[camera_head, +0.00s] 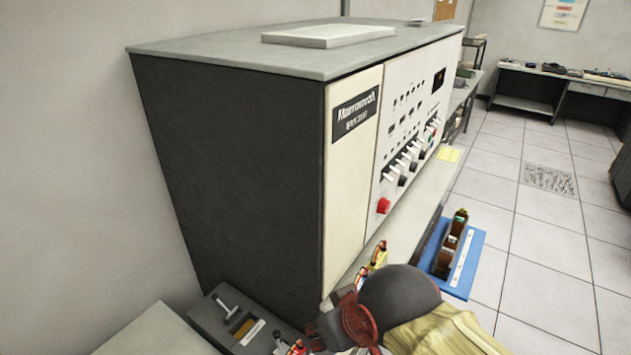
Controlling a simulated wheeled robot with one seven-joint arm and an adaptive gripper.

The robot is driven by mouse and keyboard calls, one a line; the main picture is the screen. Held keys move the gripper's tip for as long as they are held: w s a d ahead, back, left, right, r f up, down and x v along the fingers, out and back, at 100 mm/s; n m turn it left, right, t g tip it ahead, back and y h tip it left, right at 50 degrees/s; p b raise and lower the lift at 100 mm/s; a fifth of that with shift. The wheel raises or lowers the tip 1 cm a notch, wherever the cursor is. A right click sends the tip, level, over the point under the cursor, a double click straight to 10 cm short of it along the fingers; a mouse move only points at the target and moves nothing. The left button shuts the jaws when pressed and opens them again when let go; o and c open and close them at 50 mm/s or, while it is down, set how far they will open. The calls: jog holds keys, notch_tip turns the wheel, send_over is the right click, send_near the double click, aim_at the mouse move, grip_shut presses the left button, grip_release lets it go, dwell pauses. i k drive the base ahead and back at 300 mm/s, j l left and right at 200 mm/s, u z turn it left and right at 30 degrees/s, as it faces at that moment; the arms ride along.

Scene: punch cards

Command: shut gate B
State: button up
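I cannot make out a gate marked B in this view. A large dark cabinet (225,170) with a cream control front fills the middle. A low dark unit (215,320) with a metal T-shaped handle (228,301) and a small pale label stands at its foot, lower left. My arm, with a dark rounded joint and a yellowish link, comes in from the bottom right. My gripper seems to be by the red and dark parts (345,322) at the bottom centre, in front of the cabinet's lower corner. Its fingertips cannot be made out.
The cabinet front carries a red knob (383,205) and several switches. A narrow ledge (425,205) runs below it. Small orange and yellow parts (374,258) show just above my arm. A blue tray (468,268) holds a brown and black device. Tiled floor (540,240) is open at right.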

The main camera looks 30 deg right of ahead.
aim_at(457, 281)
jog(key=z, duration=0.8)
jog(key=i+l, duration=0.1)
jog(key=l, duration=0.55)
jog(key=i+l, duration=0.1)
jog(key=l, duration=0.55)
jog(key=i+l, duration=0.1)
jog(key=l, duration=0.55)
jog(key=i+l, duration=0.1)
jog(key=l, duration=0.55)
jog(key=i+l, duration=0.1)
jog(key=l, duration=0.55)
jog(key=i+l, duration=0.15)
jog(key=l, duration=0.5)
jog(key=i+l, duration=0.1)
jog(key=l, duration=0.55)
jog(key=i+l, duration=0.1)
jog(key=l, duration=0.55)
